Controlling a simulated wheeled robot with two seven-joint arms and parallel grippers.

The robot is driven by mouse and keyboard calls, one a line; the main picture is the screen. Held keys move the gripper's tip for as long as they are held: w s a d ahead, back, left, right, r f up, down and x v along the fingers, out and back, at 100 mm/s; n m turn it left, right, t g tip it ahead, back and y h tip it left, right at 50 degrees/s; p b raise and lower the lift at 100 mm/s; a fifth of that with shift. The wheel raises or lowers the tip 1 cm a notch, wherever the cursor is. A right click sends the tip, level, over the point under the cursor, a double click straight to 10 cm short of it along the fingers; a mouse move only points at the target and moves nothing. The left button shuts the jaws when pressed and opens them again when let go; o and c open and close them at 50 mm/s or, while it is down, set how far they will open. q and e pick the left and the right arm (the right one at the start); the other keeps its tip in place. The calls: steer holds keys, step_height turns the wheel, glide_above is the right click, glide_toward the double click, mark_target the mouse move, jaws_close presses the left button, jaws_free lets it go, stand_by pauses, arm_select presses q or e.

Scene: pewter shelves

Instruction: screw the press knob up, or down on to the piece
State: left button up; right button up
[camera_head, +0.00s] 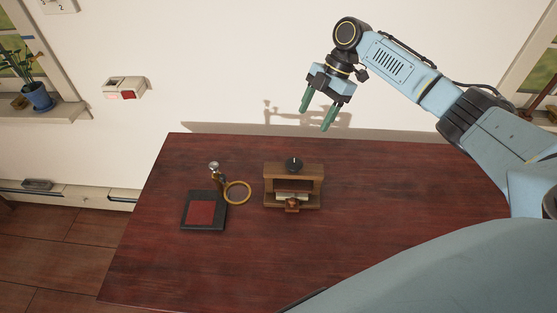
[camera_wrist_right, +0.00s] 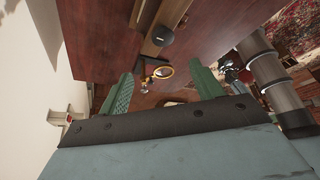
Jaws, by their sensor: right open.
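A small wooden press (camera_head: 266,184) stands on the dark red table (camera_head: 390,190). Its dark round knob (camera_head: 295,164) sits on the top beam. A pale piece (camera_head: 287,196) lies inside the frame, under the beam. In the right wrist view the knob (camera_wrist_right: 161,36) shows as a dark disc near the top, on the wooden press (camera_wrist_right: 150,46). My right gripper (camera_head: 317,117) is open and empty, above and behind the press, apart from it. Its green fingers also show in the right wrist view (camera_wrist_right: 163,88). My left gripper is not in view.
Left of the press are a brass ring (camera_head: 237,203), an upright stamp-like handle (camera_head: 215,172) and a dark pad with a red face (camera_head: 201,214). A brown round thing (camera_head: 292,204) is at the press's front. The table's right side is clear. A wall stands behind.

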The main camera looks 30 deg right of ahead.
steer(key=n, duration=0.1)
glide_toward(295, 162)
steer(key=shift+h, duration=0.4)
steer(key=x, duration=0.7)
steer(key=shift+a+f, duration=0.15)
steer(key=shift+a, duration=0.3)
steer(key=shift+g, duration=0.3)
steer(key=c, duration=1)
